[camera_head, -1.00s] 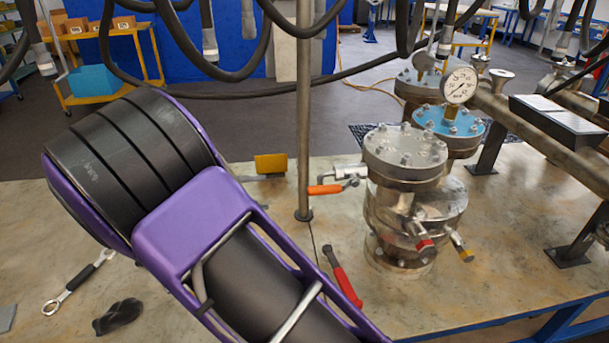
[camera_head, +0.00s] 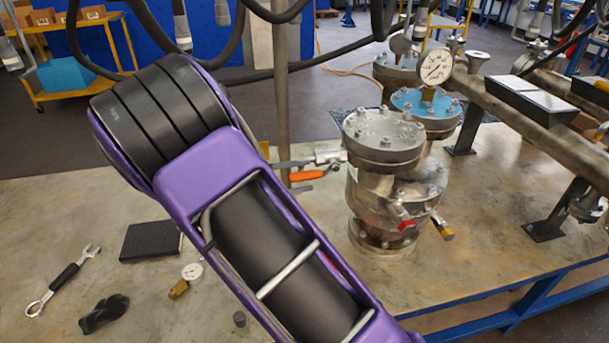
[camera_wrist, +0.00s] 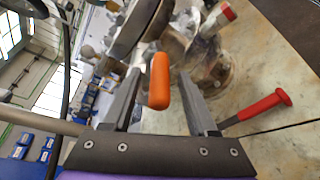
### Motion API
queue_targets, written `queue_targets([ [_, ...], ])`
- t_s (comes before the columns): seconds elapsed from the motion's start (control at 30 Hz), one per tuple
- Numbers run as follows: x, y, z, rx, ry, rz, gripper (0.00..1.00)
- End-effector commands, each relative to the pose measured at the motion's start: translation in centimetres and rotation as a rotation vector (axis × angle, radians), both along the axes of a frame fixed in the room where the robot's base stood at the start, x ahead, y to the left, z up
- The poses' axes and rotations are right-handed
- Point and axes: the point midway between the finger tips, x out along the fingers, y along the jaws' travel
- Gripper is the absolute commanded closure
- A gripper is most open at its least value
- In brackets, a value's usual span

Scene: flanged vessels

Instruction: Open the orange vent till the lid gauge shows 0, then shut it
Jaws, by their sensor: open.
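The orange vent handle (camera_head: 306,176) sticks out to the left from the near steel vessel (camera_head: 385,185), on a short valve fitting. In the wrist view the orange handle (camera_wrist: 159,82) lies between the two fingers of my open gripper (camera_wrist: 160,100), with a gap on each side. In the head view my fingertips show just above and below the handle; the rest of my gripper is hidden behind my purple arm. A round white gauge (camera_head: 436,66) stands on the blue lid (camera_head: 425,102) of the vessel behind; its reading is too small to tell.
Red-capped (camera_head: 406,225) and yellow-capped (camera_head: 446,234) stubs poke out of the near vessel's front. A red-handled tool (camera_wrist: 265,103) lies on the bench. A wrench (camera_head: 62,282), black block (camera_head: 150,241) and small loose gauge (camera_head: 192,271) lie left. A post (camera_head: 282,110) stands behind my arm.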

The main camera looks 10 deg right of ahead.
Motion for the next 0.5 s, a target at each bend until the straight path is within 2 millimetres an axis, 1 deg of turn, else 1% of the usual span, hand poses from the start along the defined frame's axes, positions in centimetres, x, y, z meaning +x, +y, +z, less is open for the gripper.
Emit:
queue_targets([
  [0.03,0.13,-0.5,-0.1,-0.001,0.0,-0.002,0.41],
  [0.13,0.34,-0.99,-0.23,-0.001,0.0,0.001,0.41],
  [0.43,0.42,-1.19,-0.27,0.0,0.0,0.001,0.41],
  [0.47,0.42,-1.19,-0.27,0.0,0.0,0.001,0.45],
  [0.5,0.41,-1.18,-0.26,0.0,0.0,0.001,0.52],
])
